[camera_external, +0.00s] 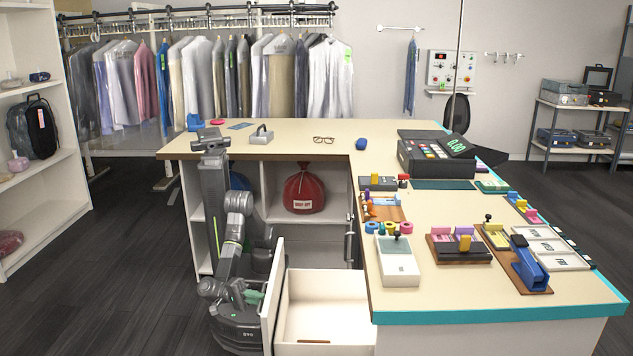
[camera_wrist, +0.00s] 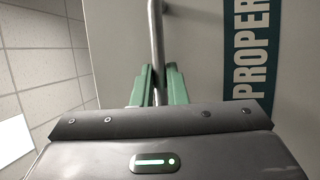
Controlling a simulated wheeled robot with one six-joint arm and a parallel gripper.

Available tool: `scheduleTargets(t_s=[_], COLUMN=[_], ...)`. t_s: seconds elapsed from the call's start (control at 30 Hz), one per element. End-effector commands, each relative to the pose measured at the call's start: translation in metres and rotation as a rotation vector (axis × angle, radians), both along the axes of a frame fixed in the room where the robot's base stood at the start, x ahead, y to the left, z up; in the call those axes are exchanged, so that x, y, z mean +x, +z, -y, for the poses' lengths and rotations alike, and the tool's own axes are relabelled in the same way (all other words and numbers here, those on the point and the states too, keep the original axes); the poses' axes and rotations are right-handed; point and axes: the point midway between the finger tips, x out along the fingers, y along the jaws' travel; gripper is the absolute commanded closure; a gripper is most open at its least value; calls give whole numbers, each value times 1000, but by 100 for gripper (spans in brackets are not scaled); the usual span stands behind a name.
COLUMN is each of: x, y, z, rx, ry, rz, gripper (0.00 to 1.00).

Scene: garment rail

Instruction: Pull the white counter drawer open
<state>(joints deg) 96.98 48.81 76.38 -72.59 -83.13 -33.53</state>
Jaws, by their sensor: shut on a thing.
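The white counter drawer (camera_external: 325,309) stands open below the counter, pulled out toward the left. Its inside shows, with a small brown thing (camera_external: 313,341) at the bottom. The drawer front (camera_external: 273,290) is on its left side, facing my arm. My gripper (camera_external: 255,297) is at the outer face of this front. In the wrist view its green fingers (camera_wrist: 158,88) are shut on a metal bar handle (camera_wrist: 156,30), one finger on each side. The handle is not visible in the external view. A dark label reading "PROPER" (camera_wrist: 251,50) is on the face beside the handle.
The counter (camera_external: 470,300) has a teal edge and carries a cash register (camera_external: 435,155), stamps and trays. A red bag (camera_external: 304,191) sits on the shelf under the counter. Dark floor (camera_external: 110,270) is open to the left of my base, up to a white shelf unit (camera_external: 50,215).

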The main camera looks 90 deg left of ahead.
Motion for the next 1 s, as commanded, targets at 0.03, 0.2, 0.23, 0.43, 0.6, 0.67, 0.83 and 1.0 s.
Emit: scheduleTargets(t_s=[0.03,0.2,0.23,0.43,0.6,0.67,0.83,1.0], x=[0,0,0,0,-1,-6,-31,-67], y=[-1,-1,-1,0,0,0,-3,-10], z=[0,0,0,0,0,-2,-12,-27], rx=[1,1,1,0,0,1,2,3], ry=[-1,-1,-1,0,-1,-3,-5,-5], rz=[-1,-1,-1,-1,0,-1,-1,0], gripper=[100,82,76,66,66,66,66,66])
